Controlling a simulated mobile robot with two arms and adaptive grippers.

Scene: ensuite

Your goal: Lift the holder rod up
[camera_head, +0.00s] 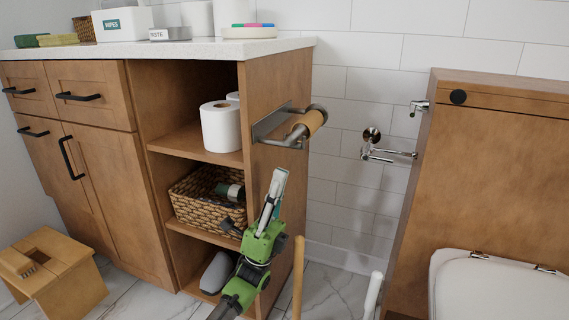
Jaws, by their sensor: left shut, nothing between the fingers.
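A metal paper holder (273,125) is fixed to the right side panel of the wooden cabinet. A dark round end (319,108) shows at the tube's far end. My left gripper (281,173), green with grey fingers, points up and is below the holder, apart from it in the picture. Its fingers are shut and empty. My right gripper is not in view.
The cabinet's open shelves hold a paper roll (221,127) and a wicker basket (205,203). A wooden handle (298,275) and a white handle (373,293) rise from below. A chrome wall fitting (385,153) and the toilet (497,285) are at right.

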